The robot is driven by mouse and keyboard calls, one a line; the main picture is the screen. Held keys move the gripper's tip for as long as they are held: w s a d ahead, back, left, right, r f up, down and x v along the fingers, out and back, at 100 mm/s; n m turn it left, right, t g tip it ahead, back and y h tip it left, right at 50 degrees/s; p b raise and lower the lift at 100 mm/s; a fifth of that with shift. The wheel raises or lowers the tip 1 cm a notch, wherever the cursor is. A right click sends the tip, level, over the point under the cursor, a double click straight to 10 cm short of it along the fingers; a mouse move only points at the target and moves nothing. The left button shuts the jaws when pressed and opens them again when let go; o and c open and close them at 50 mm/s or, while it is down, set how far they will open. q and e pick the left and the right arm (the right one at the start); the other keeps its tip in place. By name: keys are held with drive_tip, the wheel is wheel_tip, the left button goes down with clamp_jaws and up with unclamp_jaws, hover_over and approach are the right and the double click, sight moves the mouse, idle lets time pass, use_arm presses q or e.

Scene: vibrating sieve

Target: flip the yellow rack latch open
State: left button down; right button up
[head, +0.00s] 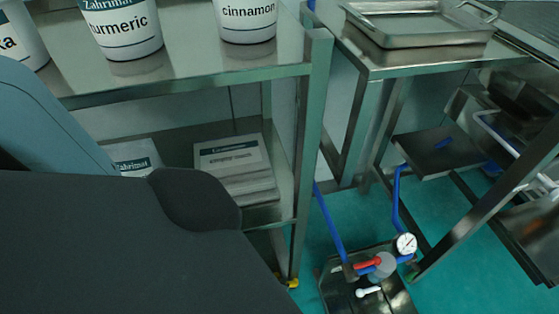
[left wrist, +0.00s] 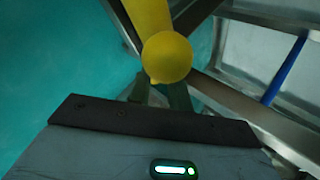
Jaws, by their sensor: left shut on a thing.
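The yellow rack latch (left wrist: 167,57), a bar with a round knob end, fills the top middle of the left wrist view. My left gripper (left wrist: 160,93) is shut on it, with the dark fingertips just below and partly behind the knob. In the head view a small yellow piece (head: 292,283) shows at the foot of the steel rack (head: 312,150). My left arm hides my left gripper and the area around it there. My right gripper is in neither view.
Tubs stand on the rack's upper shelf, and a stack of packets (head: 235,165) lies on the lower one. A device with blue pipes and a gauge (head: 406,244) stands on the floor to the right. A steel table with a tray (head: 420,32) is beyond it.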

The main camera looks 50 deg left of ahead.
use_arm(q)
drive_tip(key=shift+d, duration=0.1)
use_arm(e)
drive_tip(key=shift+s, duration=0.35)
use_arm(q)
drive_tip(key=c, duration=1.3)
unclamp_jaws()
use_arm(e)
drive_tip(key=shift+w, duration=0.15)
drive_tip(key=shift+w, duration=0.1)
use_arm(q)
drive_tip(key=p+v, duration=0.6)
drive_tip(key=v, duration=0.1)
drive_tip(key=shift+s+r, duration=0.2)
drive_tip(key=shift+r, duration=0.1)
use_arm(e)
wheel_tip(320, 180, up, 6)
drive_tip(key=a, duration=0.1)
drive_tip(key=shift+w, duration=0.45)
use_arm(q)
drive_tip(key=shift+d, duration=0.1)
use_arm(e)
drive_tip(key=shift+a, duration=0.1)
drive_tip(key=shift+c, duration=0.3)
